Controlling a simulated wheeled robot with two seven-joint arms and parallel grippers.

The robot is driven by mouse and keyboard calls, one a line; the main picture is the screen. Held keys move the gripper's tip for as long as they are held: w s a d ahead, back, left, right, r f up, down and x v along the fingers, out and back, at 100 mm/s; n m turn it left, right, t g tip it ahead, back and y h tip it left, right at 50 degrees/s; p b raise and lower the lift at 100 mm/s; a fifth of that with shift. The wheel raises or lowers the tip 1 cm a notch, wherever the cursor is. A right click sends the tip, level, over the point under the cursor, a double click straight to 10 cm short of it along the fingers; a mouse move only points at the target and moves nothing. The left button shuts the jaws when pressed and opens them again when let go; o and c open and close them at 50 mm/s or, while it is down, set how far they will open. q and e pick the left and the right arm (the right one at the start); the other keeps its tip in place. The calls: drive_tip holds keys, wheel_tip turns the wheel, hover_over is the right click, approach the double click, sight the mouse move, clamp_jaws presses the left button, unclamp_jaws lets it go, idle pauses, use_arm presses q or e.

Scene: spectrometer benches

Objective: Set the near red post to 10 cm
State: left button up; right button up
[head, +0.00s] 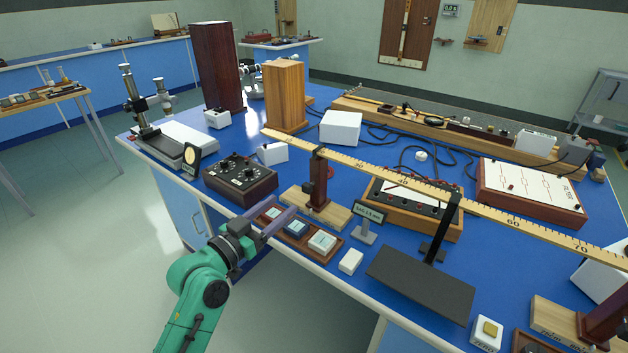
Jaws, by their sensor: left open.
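A dark red post (318,183) stands upright on a wooden base (296,198) near the front edge of the blue bench. A long yellow ruler (374,177) passes by its top and runs down to the right. A second dark red post (606,318) stands on another wooden base (556,320) at the lower right and is cut by the frame edge. I cannot tell which the task calls near. My left gripper (283,207) is open and empty, over the left end of a wooden tray, left of and apart from the first post. My right gripper is not in view.
The wooden tray (331,258) holds several small blocks. A small sign (370,214) and a black plate (421,284) stand to its right. Bare blue bench (508,258) shows at right.

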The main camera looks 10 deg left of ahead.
sight(314, 181)
use_arm(q)
drive_tip(key=p+x, duration=0.2)
drive_tip(key=x, duration=1.1)
drive_tip(key=shift+w+d, duration=0.1)
drive_tip(key=shift+w, duration=0.05)
drive_tip(key=shift+w+d, duration=0.1)
drive_tip(key=shift+w, duration=0.15)
clamp_jaws()
idle(0.4)
